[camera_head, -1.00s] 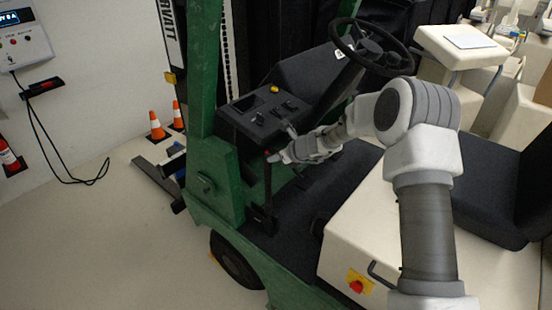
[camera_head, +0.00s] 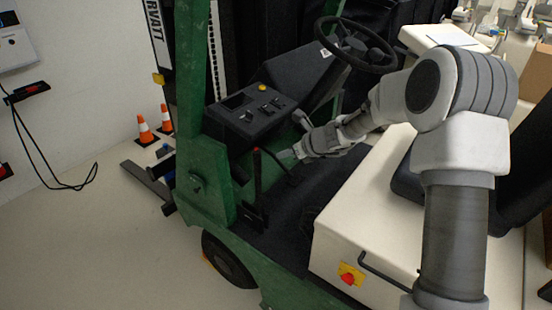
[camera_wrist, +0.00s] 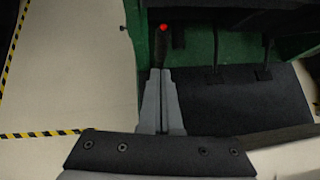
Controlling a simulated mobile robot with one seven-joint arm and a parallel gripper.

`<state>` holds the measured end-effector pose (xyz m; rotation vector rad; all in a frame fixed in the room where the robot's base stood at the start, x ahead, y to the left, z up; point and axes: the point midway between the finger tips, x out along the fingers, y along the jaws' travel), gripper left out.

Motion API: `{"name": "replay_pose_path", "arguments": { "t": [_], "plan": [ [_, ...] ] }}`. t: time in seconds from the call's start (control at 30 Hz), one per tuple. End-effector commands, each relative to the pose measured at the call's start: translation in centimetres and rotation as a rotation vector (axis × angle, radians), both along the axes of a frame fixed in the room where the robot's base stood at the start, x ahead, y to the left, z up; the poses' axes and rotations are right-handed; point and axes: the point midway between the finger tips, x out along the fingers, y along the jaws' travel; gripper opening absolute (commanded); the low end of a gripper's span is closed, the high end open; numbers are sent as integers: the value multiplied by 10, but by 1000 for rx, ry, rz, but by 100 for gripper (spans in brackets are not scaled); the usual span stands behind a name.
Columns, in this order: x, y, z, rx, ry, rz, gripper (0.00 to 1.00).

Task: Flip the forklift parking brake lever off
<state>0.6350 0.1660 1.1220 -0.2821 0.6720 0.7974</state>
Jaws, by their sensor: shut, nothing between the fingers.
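The parking brake lever (camera_head: 257,178) is a dark upright lever with a red tip, beside the forklift's green side panel in the head view. In the wrist view the lever (camera_wrist: 161,46) shows its red tip just beyond my fingertips. My gripper (camera_head: 280,156) is to the right of the lever's upper end in the head view, with a small gap in the picture. In the wrist view my gripper (camera_wrist: 158,72) has its fingers together and empty, pointing at the dark grip. I cannot tell whether the fingertips touch it. The lever's lower end is partly hidden.
The dash panel (camera_head: 251,110) and steering wheel (camera_head: 356,45) are above and behind my gripper. The cream seat base (camera_head: 350,215) is to the right. Pedals (camera_wrist: 263,73) stand over the dark floor. Open floor lies left of the forklift.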

Motion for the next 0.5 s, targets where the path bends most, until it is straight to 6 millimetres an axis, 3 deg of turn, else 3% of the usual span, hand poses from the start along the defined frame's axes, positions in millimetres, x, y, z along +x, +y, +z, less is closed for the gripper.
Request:
{"name": "replay_pose_path", "arguments": {
  "t": [0.2,0.5],
  "plan": [
    [-10,-12,15,-1,0,-1,0],
    [-12,-14,17,-1,2,-1,0]
  ]
}}
